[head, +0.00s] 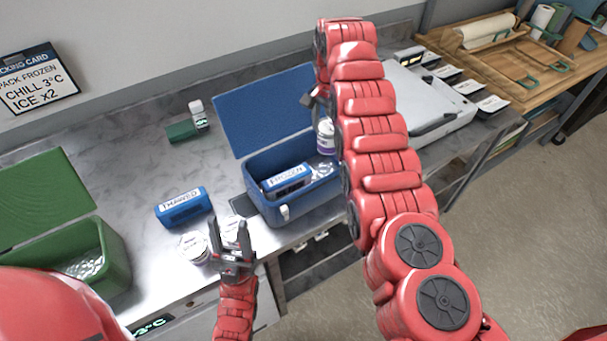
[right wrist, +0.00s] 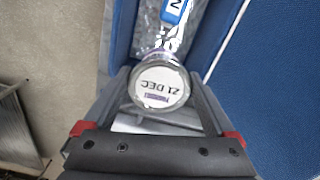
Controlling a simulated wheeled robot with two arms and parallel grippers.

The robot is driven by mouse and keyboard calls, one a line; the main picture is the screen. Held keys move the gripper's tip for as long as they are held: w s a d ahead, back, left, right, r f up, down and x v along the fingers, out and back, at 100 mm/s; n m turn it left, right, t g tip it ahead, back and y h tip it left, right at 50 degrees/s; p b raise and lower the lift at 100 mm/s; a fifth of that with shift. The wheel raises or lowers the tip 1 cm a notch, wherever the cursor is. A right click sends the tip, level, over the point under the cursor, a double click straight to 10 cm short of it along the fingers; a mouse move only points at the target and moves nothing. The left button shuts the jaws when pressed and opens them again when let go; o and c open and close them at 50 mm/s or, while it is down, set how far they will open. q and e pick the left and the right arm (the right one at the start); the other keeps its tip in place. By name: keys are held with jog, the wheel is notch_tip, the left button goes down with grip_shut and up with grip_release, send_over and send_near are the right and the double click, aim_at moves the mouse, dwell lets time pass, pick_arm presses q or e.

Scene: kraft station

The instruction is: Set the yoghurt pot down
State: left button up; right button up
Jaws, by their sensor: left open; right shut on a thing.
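The yoghurt pot (head: 326,138) is white with a purple band, and its lid reads "21 DEC" in the right wrist view (right wrist: 160,90). My right gripper (head: 319,104) is shut on it, with one finger on each side. The pot is over or inside the right end of the open blue cool box (head: 262,208); whether its base touches anything is hidden. My left gripper (head: 231,232) is open near the counter's front edge, in front of a white-lidded pot (head: 231,229) that it partly covers.
In the blue box lie a blue "FROZEN" pack (head: 287,179) and clear wrapping. A green box (head: 117,262) is at left, a pale grey case (head: 432,112) at right.

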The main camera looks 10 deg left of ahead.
jog(key=shift+f, duration=0.45)
notch_tip(320, 180, down, 10)
jog(key=shift+w+r+b, duration=0.1)
jog(key=shift+r+b, duration=0.05)
jog(key=shift+b, duration=0.35)
jog(key=shift+r, duration=0.1)
jog(key=shift+f, duration=0.2)
jog(key=o, duration=1.2)
